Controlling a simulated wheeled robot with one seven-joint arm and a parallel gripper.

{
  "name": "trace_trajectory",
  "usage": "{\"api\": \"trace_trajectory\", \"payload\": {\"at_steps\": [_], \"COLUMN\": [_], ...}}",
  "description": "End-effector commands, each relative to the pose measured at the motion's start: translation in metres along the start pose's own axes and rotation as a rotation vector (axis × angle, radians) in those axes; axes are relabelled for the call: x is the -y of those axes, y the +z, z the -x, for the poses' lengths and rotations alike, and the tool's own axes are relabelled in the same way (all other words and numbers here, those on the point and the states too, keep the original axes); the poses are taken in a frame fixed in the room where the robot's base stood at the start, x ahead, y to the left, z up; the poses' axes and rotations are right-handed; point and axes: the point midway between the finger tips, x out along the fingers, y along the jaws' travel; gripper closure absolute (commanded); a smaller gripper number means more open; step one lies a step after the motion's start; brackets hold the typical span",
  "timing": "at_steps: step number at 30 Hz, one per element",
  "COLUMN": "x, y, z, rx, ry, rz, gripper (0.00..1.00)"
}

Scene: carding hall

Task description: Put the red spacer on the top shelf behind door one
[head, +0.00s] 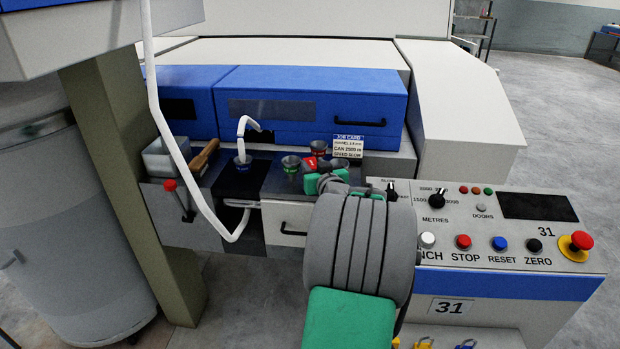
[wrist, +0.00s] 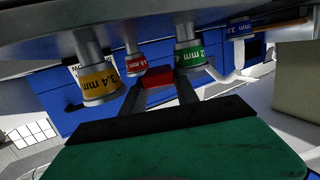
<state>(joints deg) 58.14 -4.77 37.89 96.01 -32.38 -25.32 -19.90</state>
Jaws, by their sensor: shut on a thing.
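My gripper (head: 324,179) is over the dark block of trumpets, mostly hidden by my own wrist in the head view. In the wrist view its two dark fingers (wrist: 160,88) are shut on the red spacer (wrist: 158,77), a small red block at their tips. In the head view a bit of red (head: 309,163) beside the fingers seems to be the spacer. Two blue doors (head: 310,82) (head: 178,106) face me above the bench, both shut. No number is readable on them, so I cannot tell which is door one. No shelf shows.
Trumpets with green (wrist: 190,54), red (wrist: 134,63) and yellow (wrist: 100,82) bands stand close around the spacer. A job card (head: 347,146) stands behind. White sliver (head: 165,110) hangs at left. A control panel (head: 490,232) lies right. A brush (head: 204,157) lies left.

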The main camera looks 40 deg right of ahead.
Motion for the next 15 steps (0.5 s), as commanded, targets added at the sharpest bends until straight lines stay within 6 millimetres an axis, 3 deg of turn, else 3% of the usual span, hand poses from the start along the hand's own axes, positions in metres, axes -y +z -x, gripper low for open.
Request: {"api": "trace_trajectory", "payload": {"at_steps": [9,15], "x": [-0.001,0.0], "y": [0.049,0.052], "z": [-0.007,-0.008], "rx": [0.0,-0.002], "ry": [0.003,0.002], "rz": [-0.001,0.001], "gripper": [1.0,1.0]}}
